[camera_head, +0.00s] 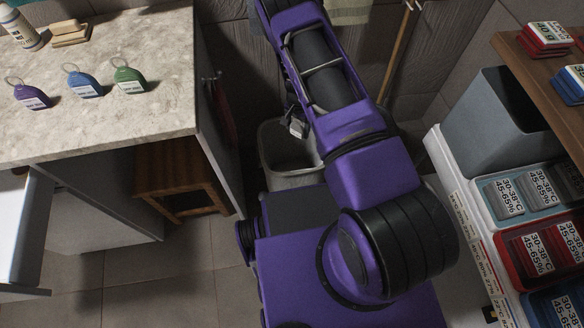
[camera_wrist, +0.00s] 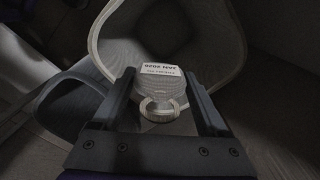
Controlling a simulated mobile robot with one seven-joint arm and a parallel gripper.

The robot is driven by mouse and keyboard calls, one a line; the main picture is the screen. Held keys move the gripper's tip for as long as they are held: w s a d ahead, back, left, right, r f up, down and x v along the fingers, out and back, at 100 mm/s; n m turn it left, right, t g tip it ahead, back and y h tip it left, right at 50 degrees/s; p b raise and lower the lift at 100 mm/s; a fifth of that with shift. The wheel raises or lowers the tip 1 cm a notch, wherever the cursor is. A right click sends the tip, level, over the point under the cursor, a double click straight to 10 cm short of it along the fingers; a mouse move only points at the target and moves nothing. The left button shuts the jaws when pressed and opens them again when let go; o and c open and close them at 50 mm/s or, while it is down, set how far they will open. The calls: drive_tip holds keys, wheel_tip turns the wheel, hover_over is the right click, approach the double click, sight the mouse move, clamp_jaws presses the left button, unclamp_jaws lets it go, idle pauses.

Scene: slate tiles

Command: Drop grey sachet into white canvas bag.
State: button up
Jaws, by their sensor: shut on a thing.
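The grey sachet (camera_wrist: 160,77), a rounded tag with a white printed label and a ring, is between the two fingers of my gripper (camera_wrist: 159,78) in the wrist view. My gripper is shut on it. The white canvas bag (camera_wrist: 97,45) shows its pale rim and open mouth behind the sachet in that view. In the head view the bag (camera_head: 276,163) stands on the floor, partly hidden by my arm. A small grey piece, seemingly the sachet (camera_head: 297,127), shows over its mouth. Most of my gripper is hidden there.
A stone-topped counter (camera_head: 110,130) at left holds purple (camera_head: 32,97), blue (camera_head: 84,86) and green (camera_head: 128,81) tags. A wooden stool (camera_head: 183,172) is beneath it. At right are a grey bin (camera_head: 495,125) and labelled trays (camera_head: 545,250). A broom handle (camera_head: 397,55) leans at the back.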

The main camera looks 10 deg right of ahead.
sight(297, 135)
drive_tip(key=shift+f+b, duration=1.05)
drive_tip(key=shift+f, duration=1.2)
drive_tip(key=o, duration=1.2)
drive_tip(key=shift+o, duration=0.2)
drive_tip(key=shift+r, duration=0.15)
wheel_tip(297, 135, up, 17)
drive_tip(key=p, duration=0.2)
drive_tip(key=shift+r+p, duration=0.1)
drive_tip(key=shift+p, duration=0.3)
